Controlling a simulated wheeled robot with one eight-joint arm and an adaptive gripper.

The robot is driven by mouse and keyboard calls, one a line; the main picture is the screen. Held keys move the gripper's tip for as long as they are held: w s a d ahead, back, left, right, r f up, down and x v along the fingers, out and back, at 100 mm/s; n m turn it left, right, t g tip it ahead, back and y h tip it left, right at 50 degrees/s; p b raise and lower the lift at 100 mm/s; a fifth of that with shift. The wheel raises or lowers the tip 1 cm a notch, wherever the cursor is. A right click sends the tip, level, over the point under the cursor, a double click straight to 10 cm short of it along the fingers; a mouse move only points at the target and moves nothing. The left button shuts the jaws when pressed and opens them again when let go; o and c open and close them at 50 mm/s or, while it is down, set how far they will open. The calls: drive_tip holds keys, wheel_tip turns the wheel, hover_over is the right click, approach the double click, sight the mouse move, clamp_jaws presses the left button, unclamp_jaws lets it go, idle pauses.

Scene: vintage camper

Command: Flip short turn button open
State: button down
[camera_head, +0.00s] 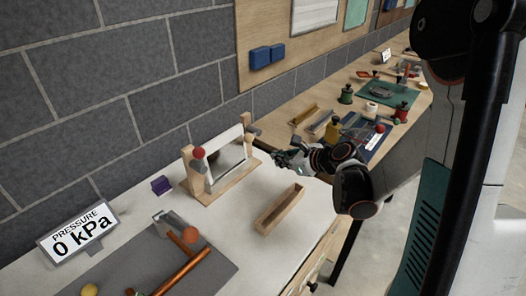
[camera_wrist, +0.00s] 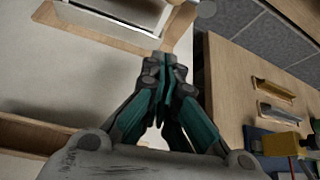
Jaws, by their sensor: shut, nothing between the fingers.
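A wooden stand with a white-edged panel (camera_head: 222,143) stands upright on the white bench. Its left post (camera_head: 195,175) bears a red ball (camera_head: 198,153), and a dark grey piece (camera_head: 253,130) sits at the top of its right post. I cannot make out which small part is the short turn button. My gripper (camera_head: 280,157) is just right of the stand, near its right post. In the wrist view my gripper (camera_wrist: 163,62) is shut and empty, its tips close to the stand's wooden base (camera_wrist: 110,28). Whether the tips touch wood is unclear.
An open wooden tray (camera_head: 279,209) lies on the bench in front of the stand. A purple block (camera_head: 161,185) and a pressure sign (camera_head: 78,231) are to the left. A second bench (camera_head: 300,97) with bottles and mats is behind my arm. A block wall (camera_head: 110,90) backs the bench.

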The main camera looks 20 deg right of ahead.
drive_tip(key=b+x, duration=0.2)
drive_tip(key=x, duration=0.7)
drive_tip(key=shift+w+a+f+b, duration=0.1)
drive_tip(key=shift+w+a+b, duration=0.05)
drive_tip(key=shift+b, duration=0.2)
drive_tip(key=shift+w+a, duration=0.15)
drive_tip(key=shift+w, duration=0.15)
drive_tip(key=shift+a+r, duration=0.2)
drive_tip(key=shift+r, duration=0.75)
drive_tip(key=shift+a+r, duration=0.25)
drive_tip(key=shift+r, duration=0.7)
